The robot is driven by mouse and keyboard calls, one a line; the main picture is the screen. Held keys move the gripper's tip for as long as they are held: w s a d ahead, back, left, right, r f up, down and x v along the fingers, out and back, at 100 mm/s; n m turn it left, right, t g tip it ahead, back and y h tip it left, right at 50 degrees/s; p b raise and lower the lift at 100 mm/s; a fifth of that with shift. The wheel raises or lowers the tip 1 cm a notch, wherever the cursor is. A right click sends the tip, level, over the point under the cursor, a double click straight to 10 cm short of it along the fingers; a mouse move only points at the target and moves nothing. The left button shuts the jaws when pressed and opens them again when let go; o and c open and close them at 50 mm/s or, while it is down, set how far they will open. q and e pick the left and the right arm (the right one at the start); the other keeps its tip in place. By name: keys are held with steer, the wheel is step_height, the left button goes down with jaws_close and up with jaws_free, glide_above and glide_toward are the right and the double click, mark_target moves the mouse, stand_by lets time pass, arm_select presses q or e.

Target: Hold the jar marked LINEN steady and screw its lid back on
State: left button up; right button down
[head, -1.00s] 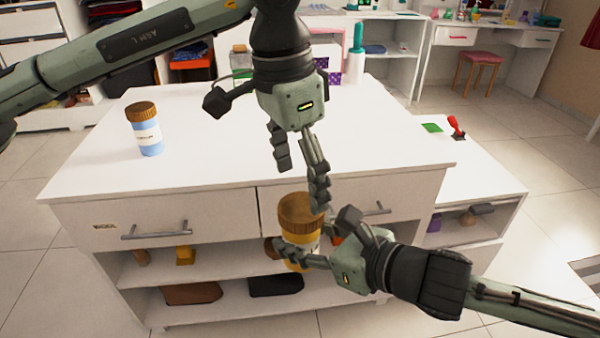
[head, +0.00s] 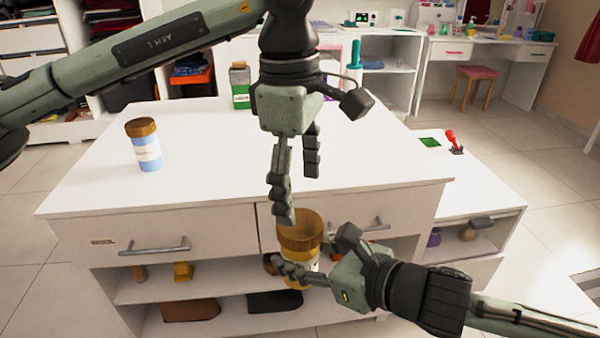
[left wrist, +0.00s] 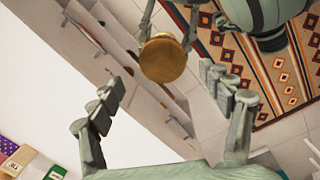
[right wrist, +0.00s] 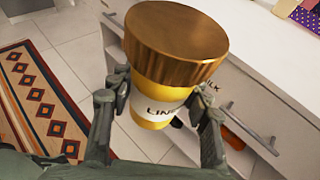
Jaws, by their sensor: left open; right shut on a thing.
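The jar marked LINEN (right wrist: 158,102) is yellow with a white label and has a ribbed brown-gold lid (right wrist: 175,38) sitting on its top. In the head view the jar (head: 302,268) is held in the air in front of the drawers, roughly upright. My right gripper (right wrist: 160,95) is shut on the jar's body from the side. My left gripper (head: 296,195) points down, open and empty, just above the lid (head: 300,228). The left wrist view shows the lid (left wrist: 163,58) beyond the spread fingers (left wrist: 165,95). Whether the lid is screwed tight cannot be told.
A blue jar with a brown lid (head: 144,145) stands on the white dresser top (head: 200,165) at left. Drawer handles (head: 155,246) project near the held jar. A red-handled stamp (head: 453,140) sits on the right side unit.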

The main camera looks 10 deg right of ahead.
mark_target(300, 223)
arm_select(q)
steer(key=n, duration=0.8)
steer(key=shift+r, duration=0.25)
steer(key=n, duration=0.4)
steer(key=shift+r+n, duration=0.1)
steer(key=shift+n, duration=0.2)
steer(key=n, duration=0.5)
steer(key=shift+r, duration=0.15)
steer(key=n, duration=0.7)
steer(key=shift+r+y, duration=0.2)
steer(key=shift+y, duration=0.1)
steer(key=n, duration=0.4)
steer(key=shift+d+r+n, duration=0.1)
steer(key=shift+n, duration=0.2)
steer(key=n, duration=0.3)
steer(key=shift+r+n, duration=0.1)
steer(key=shift+n, duration=0.2)
steer(key=shift+f, duration=4.05)
